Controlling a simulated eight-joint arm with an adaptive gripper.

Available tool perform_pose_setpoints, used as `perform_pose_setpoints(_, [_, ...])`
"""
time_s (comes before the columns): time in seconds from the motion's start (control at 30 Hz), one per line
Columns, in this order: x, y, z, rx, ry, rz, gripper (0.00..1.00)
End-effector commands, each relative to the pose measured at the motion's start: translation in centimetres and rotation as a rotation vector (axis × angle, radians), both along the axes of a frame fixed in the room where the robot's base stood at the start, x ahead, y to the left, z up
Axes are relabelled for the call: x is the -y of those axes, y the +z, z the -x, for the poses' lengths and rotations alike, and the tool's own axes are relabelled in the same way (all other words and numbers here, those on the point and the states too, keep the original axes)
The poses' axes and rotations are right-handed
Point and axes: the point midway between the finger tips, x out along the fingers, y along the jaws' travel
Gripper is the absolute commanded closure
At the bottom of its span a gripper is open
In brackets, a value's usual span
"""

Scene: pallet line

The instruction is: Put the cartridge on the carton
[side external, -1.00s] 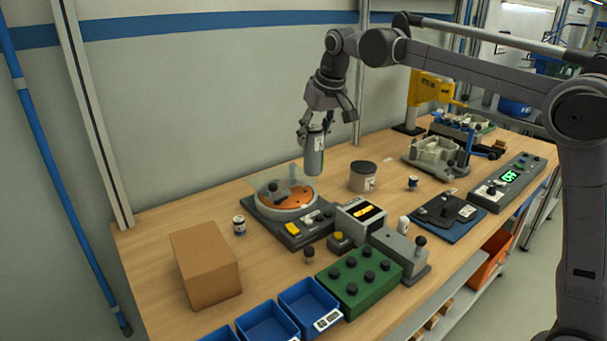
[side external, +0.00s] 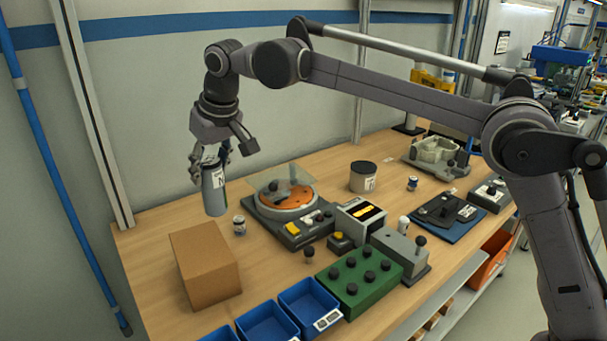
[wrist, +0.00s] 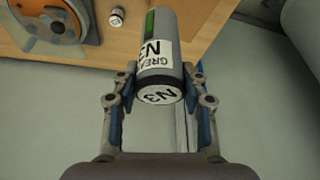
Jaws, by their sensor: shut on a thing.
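The cartridge (side external: 214,192) is a grey cylinder with a white label, held upright in the air by my gripper (side external: 212,162). In the wrist view the cartridge (wrist: 157,58) sits between the two fingers of my gripper (wrist: 158,88), its label reading "GREA" and "N3". The carton (side external: 206,264) is a plain brown box standing on the left part of the bench in the side view. The cartridge is above and behind the carton, apart from it.
A small labelled jar (side external: 239,226) stands just behind the carton. A turntable device with an orange disc (side external: 288,200) is to the right. Blue bins (side external: 266,322) and a green block with black knobs (side external: 358,281) stand at the front. The wall is close behind the bench.

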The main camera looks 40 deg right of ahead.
Motion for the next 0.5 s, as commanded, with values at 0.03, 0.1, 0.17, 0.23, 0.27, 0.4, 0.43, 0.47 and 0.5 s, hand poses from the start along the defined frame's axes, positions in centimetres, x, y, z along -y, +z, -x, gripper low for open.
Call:
perform_pose_setpoints(0.03, [-1.2, -0.7, -0.1, 0.0, 0.005, 0.001, 0.95])
perform_pose_setpoints(0.1, [-2.4, -1.4, -0.2, 0.0, 0.003, 0.0, 0.95])
perform_pose_setpoints(0.17, [-3.3, -2.0, -0.3, 0.0, 0.002, 0.0, 0.95])
perform_pose_setpoints(0.23, [-4.1, -2.4, -0.4, 0.0, 0.001, 0.0, 0.95])
perform_pose_setpoints(0.27, [-4.3, -2.6, -0.4, 0.0, 0.002, 0.001, 0.95])
perform_pose_setpoints(0.4, [-4.9, -3.1, -0.4, 0.0, 0.0, 0.001, 0.95])
perform_pose_setpoints(0.43, [-4.9, -3.3, -0.4, 0.0, -0.001, 0.001, 0.95])
perform_pose_setpoints(0.47, [-4.9, -3.6, -0.5, 0.0, -0.001, 0.001, 0.95])
perform_pose_setpoints(0.5, [-4.9, -4.0, -0.5, 0.0, -0.001, 0.001, 0.95])
